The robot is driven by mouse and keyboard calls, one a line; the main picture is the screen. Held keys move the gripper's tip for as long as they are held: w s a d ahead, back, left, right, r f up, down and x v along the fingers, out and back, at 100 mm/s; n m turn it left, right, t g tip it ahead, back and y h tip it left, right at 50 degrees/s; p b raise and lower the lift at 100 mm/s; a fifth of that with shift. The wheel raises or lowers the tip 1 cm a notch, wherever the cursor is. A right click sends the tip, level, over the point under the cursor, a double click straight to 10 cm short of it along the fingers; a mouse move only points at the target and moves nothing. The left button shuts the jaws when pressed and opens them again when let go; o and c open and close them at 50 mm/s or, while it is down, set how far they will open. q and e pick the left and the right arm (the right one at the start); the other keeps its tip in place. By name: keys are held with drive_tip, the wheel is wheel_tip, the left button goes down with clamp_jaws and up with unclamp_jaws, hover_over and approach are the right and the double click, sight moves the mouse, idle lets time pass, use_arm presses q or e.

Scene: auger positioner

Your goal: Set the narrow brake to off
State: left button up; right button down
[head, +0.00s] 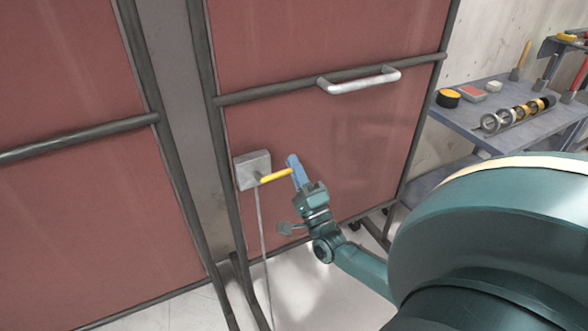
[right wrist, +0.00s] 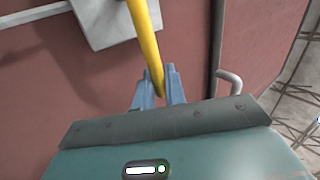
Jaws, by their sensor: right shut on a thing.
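A grey box (head: 252,170) is mounted on the red panel, with a yellow lever (head: 277,175) sticking out to the right and nearly level in the head view. My right gripper (head: 294,167) is shut on the outer end of the lever. In the right wrist view the yellow lever (right wrist: 146,45) runs from the grey box (right wrist: 110,18) down between the two blue fingers (right wrist: 160,88). Any marking for the brake's positions cannot be made out. My left gripper is not in view.
Red panels in dark metal frames fill the left and middle, with a light handle (head: 360,80) above the box. A thin cable (head: 262,230) hangs below the box. A grey shelf (head: 480,128) with several parts stands at right. Pale floor is clear below.

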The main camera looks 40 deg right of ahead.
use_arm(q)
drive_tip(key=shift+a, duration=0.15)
use_arm(e)
drive_tip(key=shift+f+m+h, duration=0.25)
drive_tip(key=shift+m+h, duration=0.15)
drive_tip(key=shift+m, duration=0.1)
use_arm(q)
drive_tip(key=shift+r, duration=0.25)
use_arm(e)
drive_tip(key=shift+m, duration=0.3)
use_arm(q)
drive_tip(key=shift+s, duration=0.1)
use_arm(e)
drive_tip(key=c, duration=1.5)
unclamp_jaws()
drive_tip(key=shift+c, duration=0.2)
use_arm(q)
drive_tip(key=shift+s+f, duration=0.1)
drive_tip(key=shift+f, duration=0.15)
use_arm(e)
drive_tip(key=shift+s+f, duration=0.3)
use_arm(q)
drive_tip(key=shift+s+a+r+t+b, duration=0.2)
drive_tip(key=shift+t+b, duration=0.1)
drive_tip(key=shift+b, duration=0.65)
use_arm(e)
drive_tip(key=v, duration=1.2)
drive_tip(key=shift+s+a, duration=0.15)
drive_tip(key=shift+s, duration=0.1)
